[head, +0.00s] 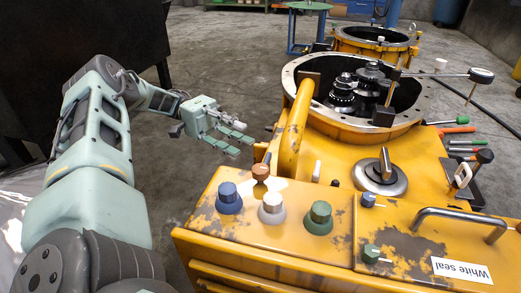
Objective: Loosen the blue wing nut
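A small blue wing nut (368,200) sits on the worn yellow housing top, right of the large knobs. A similar small green one (371,254) sits nearer to me. My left gripper (245,139) is in the air at the left, beyond the front panel and well apart from the blue wing nut. Its fingers are spread, and nothing shows between them. My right gripper is not in view.
Large blue (229,199), white (271,209) and green (319,217) knobs stand on the panel, with a brown knob (260,172) behind. A raised yellow pipe (294,125), a metal lever (384,170) and a grey handle (455,220) rise nearby. An open gear casing (295,78) lies beyond.

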